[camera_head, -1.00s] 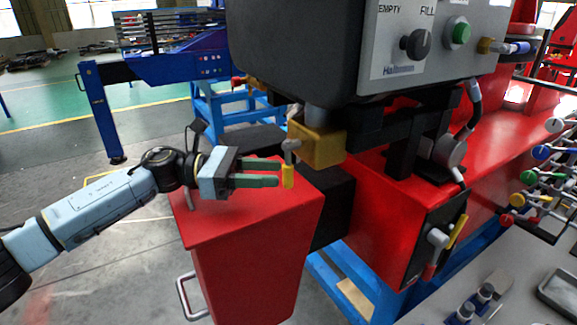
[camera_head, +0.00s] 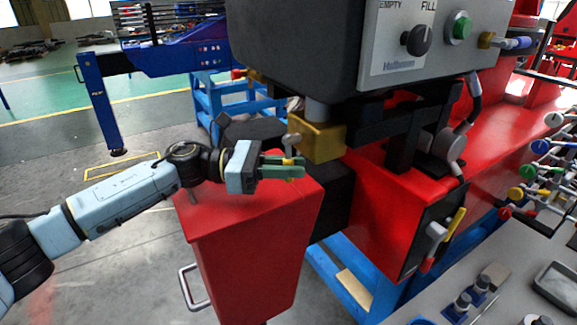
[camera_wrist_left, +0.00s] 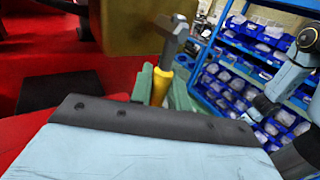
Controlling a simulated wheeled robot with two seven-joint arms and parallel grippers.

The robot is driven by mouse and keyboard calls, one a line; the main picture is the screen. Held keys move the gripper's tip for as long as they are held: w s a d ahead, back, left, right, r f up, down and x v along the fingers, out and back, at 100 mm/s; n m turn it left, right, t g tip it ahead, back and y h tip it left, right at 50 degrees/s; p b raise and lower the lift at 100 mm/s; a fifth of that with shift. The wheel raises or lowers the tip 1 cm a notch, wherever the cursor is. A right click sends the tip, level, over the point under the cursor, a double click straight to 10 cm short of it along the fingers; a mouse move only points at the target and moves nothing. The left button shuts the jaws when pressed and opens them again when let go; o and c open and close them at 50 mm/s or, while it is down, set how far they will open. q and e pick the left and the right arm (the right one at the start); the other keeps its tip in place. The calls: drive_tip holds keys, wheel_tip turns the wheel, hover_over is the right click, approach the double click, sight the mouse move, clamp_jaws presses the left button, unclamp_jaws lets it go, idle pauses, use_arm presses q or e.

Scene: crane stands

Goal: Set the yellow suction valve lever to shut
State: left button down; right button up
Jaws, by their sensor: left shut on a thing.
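The yellow suction valve lever (camera_head: 289,161) has a grey stem and a yellow grip, and it hangs from a brass valve block (camera_head: 318,143) under the dark control box. In the left wrist view the lever's grip (camera_wrist_left: 161,86) stands between the green fingers, with the grey stem above it and the brass block (camera_wrist_left: 135,28) behind. My left gripper (camera_head: 291,167) comes in from the left and is shut on the yellow grip. The fingers cover part of the grip. My right gripper is not in view.
A red bin-like housing (camera_head: 245,225) stands just below the gripper. The control box (camera_head: 295,45) hangs close above the valve. Another yellow handle (camera_head: 456,222) sits on a black panel at the right. Grey floor lies open at the left.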

use_arm(q)
drive_tip(key=m+b, duration=0.1)
drive_tip(key=b, duration=0.1)
drive_tip(key=w+m+y+b, duration=0.1)
drive_tip(key=b, duration=0.1)
drive_tip(key=shift+a+f+y, duration=0.1)
drive_tip(key=shift+a+y, duration=0.2)
drive_tip(key=shift+a, duration=0.1)
drive_tip(key=shift+w+a+r+m+y+b, duration=0.25)
drive_tip(key=shift+m+y+b, duration=0.15)
drive_tip(key=shift+m+b, duration=0.3)
drive_tip(key=c, duration=1.4)
unclamp_jaws()
